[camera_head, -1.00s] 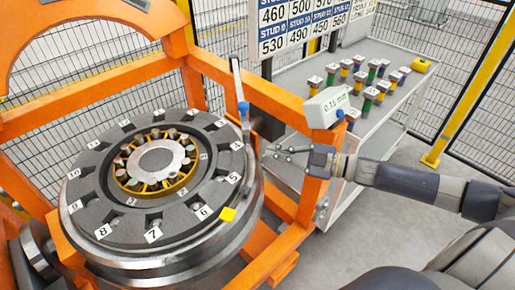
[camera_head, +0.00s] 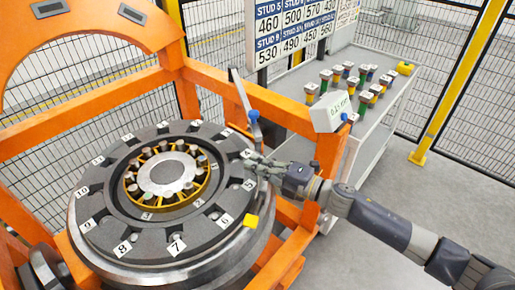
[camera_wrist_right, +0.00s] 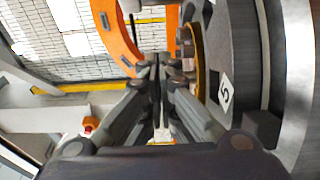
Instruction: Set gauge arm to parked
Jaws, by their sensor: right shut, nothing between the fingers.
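The gauge arm (camera_head: 241,93) is a thin grey bar with a blue knob (camera_head: 253,116). It stands tilted at the right rim of the wheelset (camera_head: 225,222), near the number 4 plate, with its lower end partly behind my right gripper. My right gripper (camera_head: 250,161) is shut and empty over the wheel's rim, just below the knob in the picture and apart from it. In the right wrist view its closed fingers (camera_wrist_right: 157,75) point past the wheel's side, where the number 5 plate (camera_wrist_right: 225,92) shows. My left gripper is out of view.
A grey bench (camera_head: 385,118) with several coloured studs stands behind, before a mesh fence. Floor at lower right is clear.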

